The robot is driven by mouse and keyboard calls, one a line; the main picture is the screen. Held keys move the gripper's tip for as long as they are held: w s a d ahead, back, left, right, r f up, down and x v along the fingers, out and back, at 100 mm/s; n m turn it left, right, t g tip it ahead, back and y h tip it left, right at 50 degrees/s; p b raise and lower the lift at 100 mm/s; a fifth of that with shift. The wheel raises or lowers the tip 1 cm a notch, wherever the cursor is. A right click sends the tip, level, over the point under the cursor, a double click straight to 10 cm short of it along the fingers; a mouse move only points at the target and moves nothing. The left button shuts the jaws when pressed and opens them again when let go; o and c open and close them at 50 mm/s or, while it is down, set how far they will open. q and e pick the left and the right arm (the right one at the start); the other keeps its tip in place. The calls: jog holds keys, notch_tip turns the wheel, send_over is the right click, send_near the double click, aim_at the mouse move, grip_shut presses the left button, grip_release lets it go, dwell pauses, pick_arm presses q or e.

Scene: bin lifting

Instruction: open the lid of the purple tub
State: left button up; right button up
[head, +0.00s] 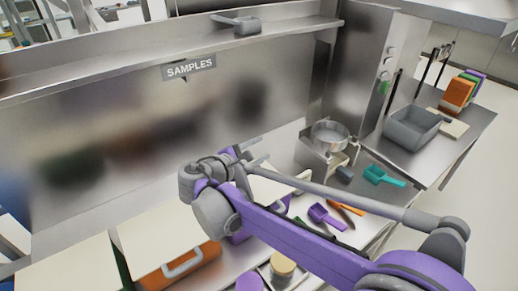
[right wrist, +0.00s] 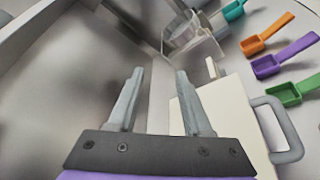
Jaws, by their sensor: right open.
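The purple tub (head: 239,238) stands on the steel counter, mostly hidden behind my right arm in the head view. Its cream lid (head: 270,187) shows beyond the arm and looks flat and closed. In the right wrist view, a cream lid (right wrist: 232,112) with a grey handle (right wrist: 290,135) lies at the right, and the tub body below it is hidden. My right gripper (head: 250,156) is by the lid's far edge, near the back wall. In the right wrist view its two fingers (right wrist: 159,74) are apart with nothing between them. My left gripper is out of view.
An orange tub (head: 185,268) with a cream lid and grey handle stands to the left. Scoops, including a purple one (head: 325,216) and a teal one (head: 382,176), lie to the right. A metal pan (head: 330,134) stands behind them. A shelf (head: 150,55) runs above the counter.

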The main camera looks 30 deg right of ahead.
jog(key=shift+w+d+f, duration=0.1)
jog(key=shift+w+d, duration=0.05)
jog(key=shift+w, duration=0.05)
jog(key=shift+c, duration=0.3)
grip_shut()
dwell(1.0)
jog(key=shift+o, duration=0.3)
grip_release()
jog(key=shift+s, duration=0.1)
jog(key=v, duration=1.1)
jog(key=shift+b, duration=0.45)
